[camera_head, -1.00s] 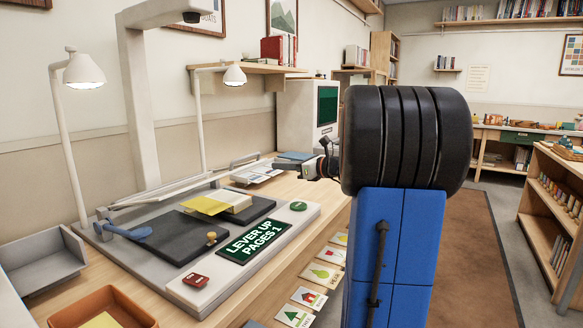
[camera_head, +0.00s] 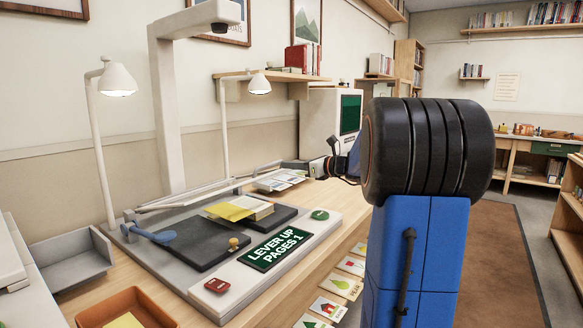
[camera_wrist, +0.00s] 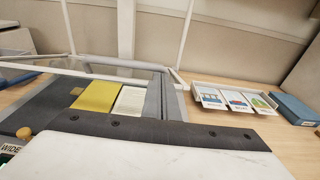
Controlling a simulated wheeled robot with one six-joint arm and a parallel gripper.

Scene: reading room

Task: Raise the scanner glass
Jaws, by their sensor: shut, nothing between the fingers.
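The scanner (camera_head: 280,262) stands on the desk, with a dark cradle (camera_head: 190,243) and an open yellow-and-white book (camera_head: 240,209). The scanner glass is a clear pane in a thin pale frame (camera_head: 190,198) towards the back of the cradle; it also shows in the wrist view (camera_wrist: 110,70). Its exact tilt is hard to tell. A blue lever (camera_head: 152,234) sits at the left of the cradle. The display (camera_head: 275,248) reads "LEVER UP PAGES 1". My gripper (camera_head: 293,164) is shut and empty, near the right end of the frame; whether it touches is unclear.
A red button (camera_head: 217,286) and a green button (camera_head: 319,214) are on the scanner's front. A card tray (camera_wrist: 235,98) and a blue box (camera_wrist: 295,108) lie to the right in the wrist view. Lamps and the scanner's post (camera_head: 170,110) rise behind. Picture cards line the desk edge.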

